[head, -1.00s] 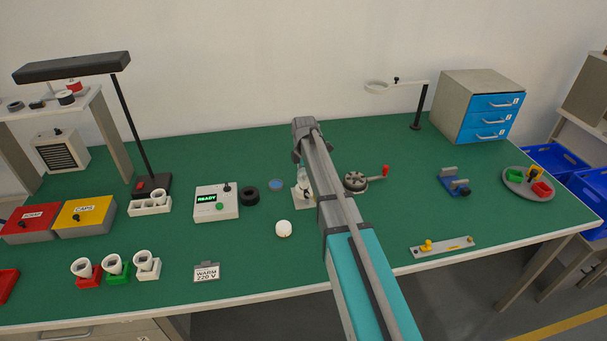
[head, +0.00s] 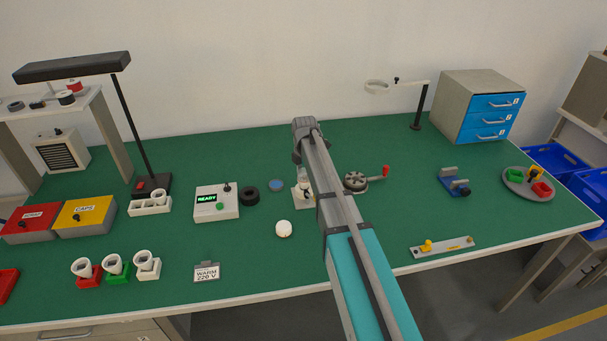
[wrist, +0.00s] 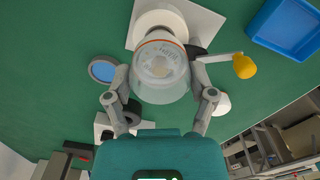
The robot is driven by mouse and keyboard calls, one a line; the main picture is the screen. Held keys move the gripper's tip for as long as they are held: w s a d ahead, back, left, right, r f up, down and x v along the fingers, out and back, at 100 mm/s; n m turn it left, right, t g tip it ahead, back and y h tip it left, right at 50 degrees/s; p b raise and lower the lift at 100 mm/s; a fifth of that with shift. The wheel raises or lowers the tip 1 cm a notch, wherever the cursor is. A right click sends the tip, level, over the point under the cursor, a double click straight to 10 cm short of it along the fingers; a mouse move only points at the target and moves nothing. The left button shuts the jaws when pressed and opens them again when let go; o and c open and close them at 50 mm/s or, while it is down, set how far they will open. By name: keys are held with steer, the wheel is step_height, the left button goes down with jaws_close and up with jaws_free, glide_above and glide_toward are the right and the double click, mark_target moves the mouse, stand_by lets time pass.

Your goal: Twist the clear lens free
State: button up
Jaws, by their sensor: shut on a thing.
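The clear lens (wrist: 162,85) is a see-through dome with an orange ring, on a white lamp body in the wrist view. The body stands on a square white base (wrist: 196,20). My gripper (wrist: 158,68) has one finger on each side of the lens and is shut on it. In the head view, my gripper (head: 302,152) is above the lamp, and the white base (head: 302,198) shows below; my arm hides part of the lamp.
A blue disc (head: 276,185), black ring (head: 250,196) and READY box (head: 215,202) lie left of the lamp. A white round piece (head: 283,229) is in front. A crank device (head: 356,182) stands close on the right.

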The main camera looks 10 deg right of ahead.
steer(key=shift+n, duration=1.3)
steer(key=shift+n, duration=1.5)
steer(key=o, duration=1)
steer(key=shift+r, duration=0.15)
